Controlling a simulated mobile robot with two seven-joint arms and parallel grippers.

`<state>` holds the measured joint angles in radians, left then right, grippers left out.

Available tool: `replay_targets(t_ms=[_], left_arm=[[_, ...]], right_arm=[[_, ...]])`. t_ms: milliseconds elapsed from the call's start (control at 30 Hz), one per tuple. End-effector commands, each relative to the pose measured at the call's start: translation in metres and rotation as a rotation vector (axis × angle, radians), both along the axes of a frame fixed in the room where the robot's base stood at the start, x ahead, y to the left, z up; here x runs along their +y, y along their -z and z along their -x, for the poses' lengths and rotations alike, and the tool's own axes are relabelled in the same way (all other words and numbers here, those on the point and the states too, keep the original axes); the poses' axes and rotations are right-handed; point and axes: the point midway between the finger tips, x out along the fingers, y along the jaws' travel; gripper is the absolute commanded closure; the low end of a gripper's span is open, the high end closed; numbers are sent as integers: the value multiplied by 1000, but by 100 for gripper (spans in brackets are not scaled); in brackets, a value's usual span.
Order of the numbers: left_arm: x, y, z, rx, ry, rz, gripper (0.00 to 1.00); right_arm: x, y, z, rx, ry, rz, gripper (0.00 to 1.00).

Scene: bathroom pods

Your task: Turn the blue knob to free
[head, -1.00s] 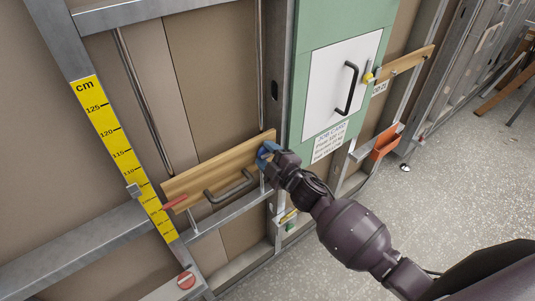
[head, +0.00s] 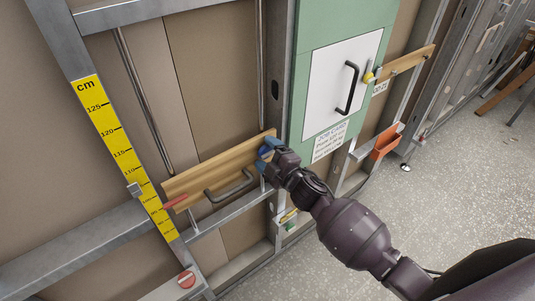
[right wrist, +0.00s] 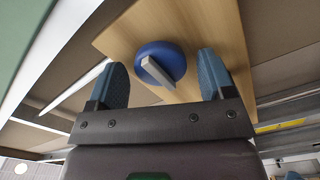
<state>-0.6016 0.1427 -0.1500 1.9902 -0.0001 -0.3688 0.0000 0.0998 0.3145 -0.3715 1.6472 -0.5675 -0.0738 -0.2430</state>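The blue knob (right wrist: 176,56) is a round disc with a pale grey bar across it, mounted on a wooden board (right wrist: 118,38). In the right wrist view the bar points down and to the right. My right gripper (right wrist: 162,60) has its two blue fingers open on either side of the knob, with a visible gap on each side. In the head view the right gripper (head: 267,152) is at the right end of the board (head: 235,160), and its fingers partly hide the blue knob (head: 264,153). My left gripper is not in view.
A red-orange bin (head: 385,142) hangs further right.

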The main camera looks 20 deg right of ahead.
Motion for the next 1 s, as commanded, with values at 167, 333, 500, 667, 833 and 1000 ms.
replay_targets(t_ms=[167,333,500,667,833,1000], left_arm=[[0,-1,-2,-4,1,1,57],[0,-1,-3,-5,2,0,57],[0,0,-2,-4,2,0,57],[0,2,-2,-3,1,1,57],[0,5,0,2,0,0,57],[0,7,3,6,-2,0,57]], right_arm=[[0,1,1,2,0,0,25],[-4,2,11,4,1,-1,25],[-14,3,37,5,1,1,25],[-24,2,65,4,1,0,25],[-32,2,87,2,1,0,25],[-36,1,99,0,1,0,25]])
